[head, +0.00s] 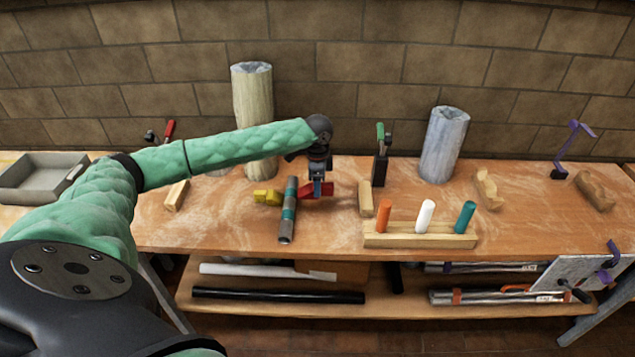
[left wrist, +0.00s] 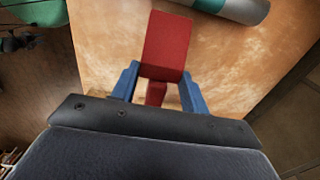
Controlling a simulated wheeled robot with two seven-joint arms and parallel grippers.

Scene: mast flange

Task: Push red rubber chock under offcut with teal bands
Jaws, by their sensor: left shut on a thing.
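The red rubber chock (head: 307,190) lies on the bench just right of the offcut with teal bands (head: 288,211), a grey pipe piece lying lengthwise. My left gripper (head: 318,187) is over the chock and shut on it. In the left wrist view the red chock (left wrist: 167,45) sits between the blue fingers (left wrist: 159,88), its wedge face pointing away from the palm. The teal-banded offcut (left wrist: 240,9) shows at the top edge of that view, close to the chock's far end. I cannot tell whether they touch. My right gripper is out of view.
A yellow chock (head: 266,197) lies left of the offcut. A wooden rack (head: 420,241) with orange, white and teal pegs stands to the right, near a wood block (head: 366,198). Two upright cylinders (head: 252,110) (head: 444,145) stand behind. A grey tray (head: 42,180) is far left.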

